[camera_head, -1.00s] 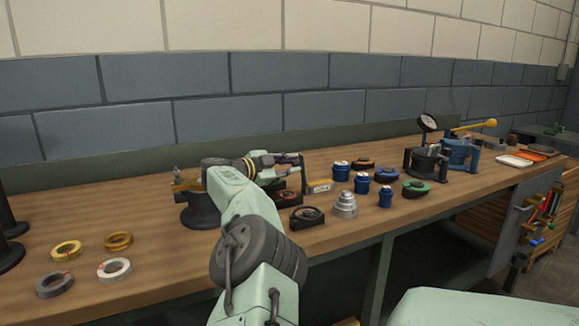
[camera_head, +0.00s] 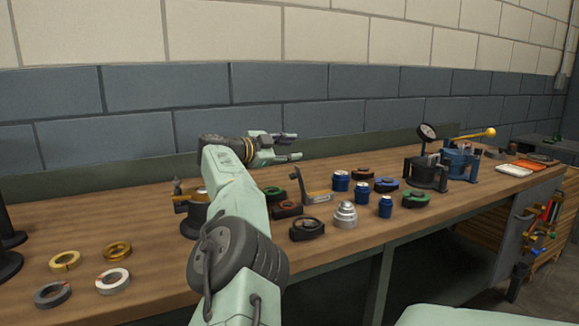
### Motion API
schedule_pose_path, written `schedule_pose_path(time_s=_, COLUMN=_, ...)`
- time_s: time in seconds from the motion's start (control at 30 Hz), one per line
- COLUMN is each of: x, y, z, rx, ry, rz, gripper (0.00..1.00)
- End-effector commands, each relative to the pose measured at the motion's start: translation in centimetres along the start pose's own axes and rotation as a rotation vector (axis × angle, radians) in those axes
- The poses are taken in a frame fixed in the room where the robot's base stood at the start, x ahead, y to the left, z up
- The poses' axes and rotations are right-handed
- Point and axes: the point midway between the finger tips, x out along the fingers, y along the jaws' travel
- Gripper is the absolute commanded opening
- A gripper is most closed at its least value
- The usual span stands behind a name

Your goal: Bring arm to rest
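My gripper (camera_head: 291,146) is at the end of my pale green arm, raised above the workbench (camera_head: 150,225). Its two fingers point right and stand apart, with nothing visible between them. My arm hides part of the bench and of a dark round stand (camera_head: 190,222) to the left.
Several rings (camera_head: 110,281) lie at the front left. Blue canisters (camera_head: 363,194), a stepped silver piece (camera_head: 345,215) and round dark parts (camera_head: 307,228) stand right of my arm. A dial gauge fixture (camera_head: 427,170) and a blue press (camera_head: 460,163) stand farther right.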

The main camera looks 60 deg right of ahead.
Motion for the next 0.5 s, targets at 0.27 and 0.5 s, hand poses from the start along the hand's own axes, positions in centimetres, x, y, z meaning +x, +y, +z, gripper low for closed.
schedule_pose_path(time_s=0.27, x=-0.3, y=-1.4, z=-1.4, rx=0.0, ry=0.0, rz=0.002, gripper=0.36)
schedule_pose_path(time_s=0.5, x=-0.2, y=-1.4, z=-1.4, rx=-0.001, ry=0.0, rz=0.002, gripper=0.36)
